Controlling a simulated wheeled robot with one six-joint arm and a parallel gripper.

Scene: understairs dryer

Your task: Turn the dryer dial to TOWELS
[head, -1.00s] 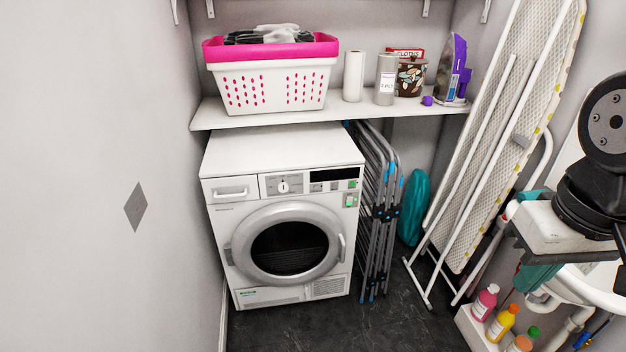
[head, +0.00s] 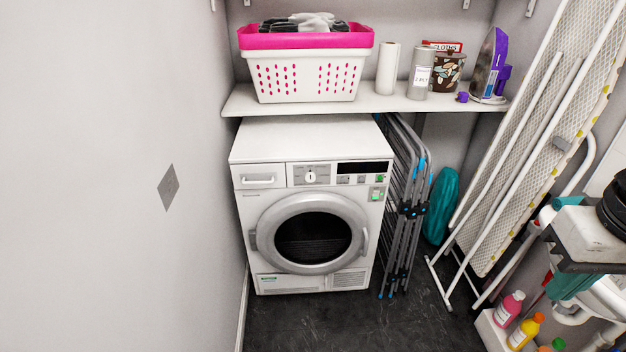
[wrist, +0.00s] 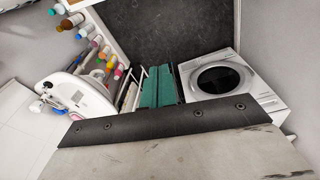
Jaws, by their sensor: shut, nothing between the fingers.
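The white dryer (head: 310,282) stands against the back wall under the shelf, its round door shut. Its dial (head: 310,176) is a small white knob on a grey panel at the top front, left of the dark display. The dial's mark looks about upright; the labels around it are too small to read. The dryer also shows in the wrist view (wrist: 243,90), but I cannot make out its dial there. My gripper (wrist: 158,70) has teal fingers, shut and empty, well away from the dryer. In the head view my gripper (head: 572,284) is at the lower right, partly covered by my wrist.
A shelf (head: 300,112) above the dryer holds a pink-rimmed basket (head: 305,75), rolls, a pot and an iron (head: 490,70). Folded racks (head: 405,210) and a leaning ironing board (head: 540,140) stand right. Bottles (head: 525,330) are lower right. Dark floor (head: 340,325) before the dryer is clear.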

